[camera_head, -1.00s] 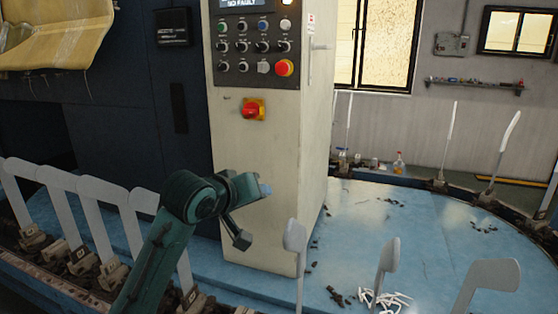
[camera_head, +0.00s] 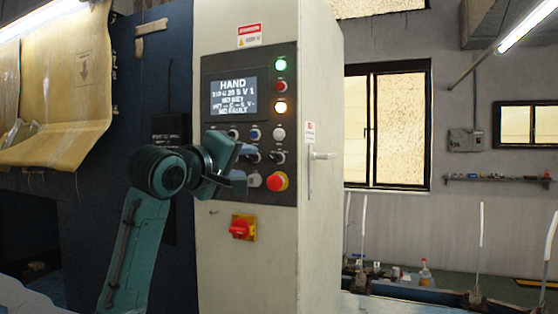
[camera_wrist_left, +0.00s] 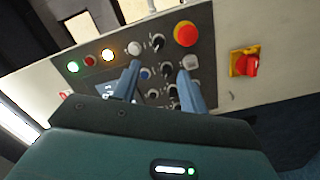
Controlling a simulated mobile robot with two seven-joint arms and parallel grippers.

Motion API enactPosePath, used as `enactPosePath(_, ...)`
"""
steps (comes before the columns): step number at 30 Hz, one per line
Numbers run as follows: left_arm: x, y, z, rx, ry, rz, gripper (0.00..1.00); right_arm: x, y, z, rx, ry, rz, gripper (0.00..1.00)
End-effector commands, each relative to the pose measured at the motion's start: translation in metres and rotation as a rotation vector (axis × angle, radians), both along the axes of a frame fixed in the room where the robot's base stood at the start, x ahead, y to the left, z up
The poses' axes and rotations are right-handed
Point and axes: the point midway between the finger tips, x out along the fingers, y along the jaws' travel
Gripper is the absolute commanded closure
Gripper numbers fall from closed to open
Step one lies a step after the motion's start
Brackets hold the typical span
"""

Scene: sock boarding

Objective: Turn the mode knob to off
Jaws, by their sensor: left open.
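The control panel (camera_head: 290,145) is a dark plate on the front of a cream cabinet, with a lit display (camera_head: 236,96) whose top line reads HAND. Small black knobs with pale markers sit in rows below it; one knob (camera_head: 277,157) shows at the right, and a knob (camera_wrist_left: 157,42) also shows in the wrist view. I cannot tell which is the mode knob. My left gripper (camera_head: 243,167) is open in front of the lower panel and hides several controls. In the wrist view its two fingers (camera_wrist_left: 160,75) spread over the knob rows, seemingly empty; contact is unclear.
A red emergency button (camera_head: 278,181) is just right of the gripper. A red rotary switch (camera_head: 242,228) on a yellow plate sits below the panel. A door handle (camera_head: 323,156) sticks out at the right.

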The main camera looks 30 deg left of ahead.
Motion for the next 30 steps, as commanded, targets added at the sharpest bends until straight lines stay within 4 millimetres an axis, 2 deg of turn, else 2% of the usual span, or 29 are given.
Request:
enactPosePath(5, 0.027, -0.001, 0.002, -0.001, 0.004, 0.0, 0.57, -0.008, 0.0, 0.004, -0.002, 0.023, 0.0, 0.64)
enactPosePath(10, 0.064, -0.002, 0.003, -0.001, 0.004, -0.001, 0.57, -0.017, -0.003, 0.001, -0.011, 0.062, -0.008, 0.64)
enactPosePath(18, 0.111, -0.004, 0.002, 0.001, 0.003, -0.001, 0.57, -0.018, -0.006, 0.005, -0.018, 0.083, -0.021, 0.64)
enactPosePath(24, 0.125, -0.004, 0.0, 0.002, 0.0, 0.0, 0.57, -0.012, -0.007, 0.007, -0.027, 0.076, -0.017, 0.64)
enactPosePath(30, 0.127, -0.004, -0.001, 0.002, 0.0, 0.0, 0.57, -0.013, -0.009, 0.005, -0.033, 0.078, -0.013, 0.64)
